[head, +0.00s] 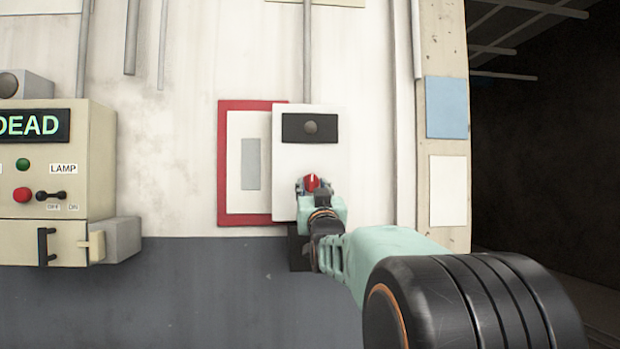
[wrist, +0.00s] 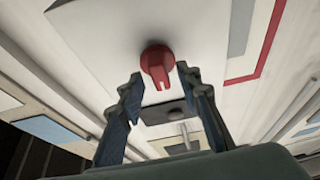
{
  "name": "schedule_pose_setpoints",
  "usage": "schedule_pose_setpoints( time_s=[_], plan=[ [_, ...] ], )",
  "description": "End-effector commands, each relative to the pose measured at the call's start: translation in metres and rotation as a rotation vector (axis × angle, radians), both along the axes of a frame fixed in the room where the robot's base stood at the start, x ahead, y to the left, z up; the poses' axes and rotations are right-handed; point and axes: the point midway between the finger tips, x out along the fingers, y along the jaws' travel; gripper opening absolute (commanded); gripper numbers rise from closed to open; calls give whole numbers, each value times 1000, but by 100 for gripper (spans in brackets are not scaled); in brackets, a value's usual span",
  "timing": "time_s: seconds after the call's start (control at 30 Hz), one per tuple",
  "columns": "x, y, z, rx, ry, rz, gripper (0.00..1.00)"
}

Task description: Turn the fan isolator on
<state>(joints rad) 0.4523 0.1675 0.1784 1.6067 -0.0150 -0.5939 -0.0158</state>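The fan isolator is a white box (head: 292,155) on the wall with a red rotary knob (head: 312,182) low on its front. A dark plate with a round grey button-like piece (head: 311,127) sits above the knob. In the wrist view the red knob (wrist: 158,62) has a pale pointer line and lies just beyond the fingertips. My gripper (wrist: 158,82) is open, one finger to each side of the knob's line, with a gap between each finger and the knob. In the head view my gripper (head: 313,186) and arm partly cover the box's lower part.
A red-framed panel (head: 224,165) stands left of the box. A beige control cabinet (head: 60,160) with a DEAD display, a LAMP switch and a red button is at far left. A vertical pipe (head: 307,50) runs above the box. Blue and white sheets (head: 446,107) hang at right.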

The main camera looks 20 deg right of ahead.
Motion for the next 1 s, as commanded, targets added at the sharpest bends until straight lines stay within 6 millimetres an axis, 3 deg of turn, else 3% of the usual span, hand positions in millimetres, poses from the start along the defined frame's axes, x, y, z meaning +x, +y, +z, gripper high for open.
schedule_pose_setpoints(
  time_s=[0.37,0.7,1.0],
  plan=[
    [0,-1,3,0,0,0,32],
    [0,-1,3,0,0,0,0],
    [1,0,3,18,-5,0,0]
  ],
)
